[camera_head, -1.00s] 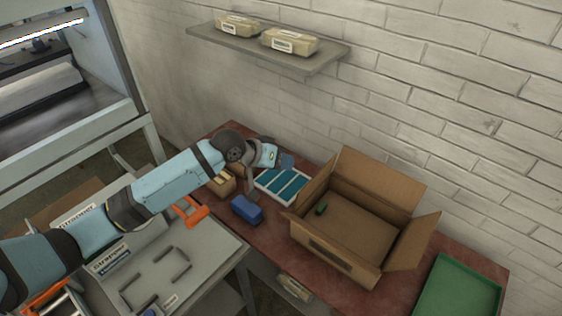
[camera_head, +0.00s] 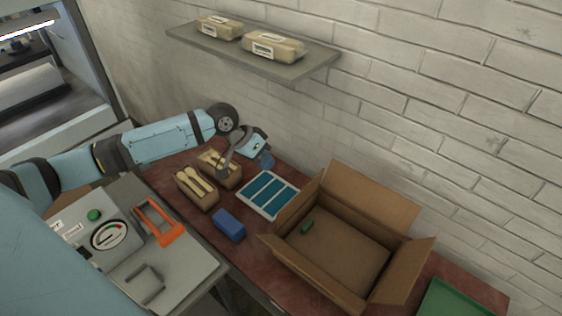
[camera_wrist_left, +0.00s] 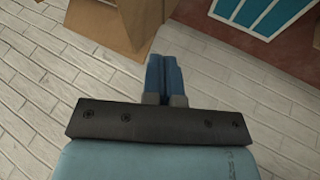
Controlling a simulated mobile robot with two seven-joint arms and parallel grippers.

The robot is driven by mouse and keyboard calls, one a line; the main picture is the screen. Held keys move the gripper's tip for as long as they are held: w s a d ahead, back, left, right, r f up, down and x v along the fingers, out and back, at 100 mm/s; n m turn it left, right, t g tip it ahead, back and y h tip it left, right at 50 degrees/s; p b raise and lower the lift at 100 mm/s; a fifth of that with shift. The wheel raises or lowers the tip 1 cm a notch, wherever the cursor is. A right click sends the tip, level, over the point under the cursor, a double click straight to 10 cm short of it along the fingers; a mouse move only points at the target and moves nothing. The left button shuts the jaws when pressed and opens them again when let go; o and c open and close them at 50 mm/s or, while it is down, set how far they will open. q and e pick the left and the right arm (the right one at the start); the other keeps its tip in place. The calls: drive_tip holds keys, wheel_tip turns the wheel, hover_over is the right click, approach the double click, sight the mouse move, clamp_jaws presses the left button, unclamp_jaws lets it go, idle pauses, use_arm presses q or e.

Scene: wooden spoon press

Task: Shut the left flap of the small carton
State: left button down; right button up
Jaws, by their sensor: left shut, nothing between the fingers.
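The open brown carton (camera_head: 345,240) stands on the red table, its flaps spread. Its left flap (camera_head: 298,196) stands up and leans outward, beside the tray. The back flap (camera_head: 372,193) stands up; the right flap (camera_head: 403,270) leans outward. My right gripper is not in view.
A blue-and-white tray (camera_head: 268,193) lies left of the carton. A blue block (camera_head: 228,224) and two boxes of wooden spoons (camera_head: 196,188) are further left. A green tray (camera_head: 455,300) is at right. A wall shelf (camera_head: 255,55) holds packages. A grey press (camera_head: 150,255) stands at front left.

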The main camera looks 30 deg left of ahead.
sight(303, 194)
use_arm(q)
drive_tip(key=w+d+f+p, duration=0.1)
drive_tip(key=d+f+p, duration=0.1)
drive_tip(key=d+f, duration=0.5)
drive_tip(key=shift+w+d, duration=0.4)
drive_tip(key=shift+r, duration=0.1)
drive_tip(key=shift+w, duration=0.1)
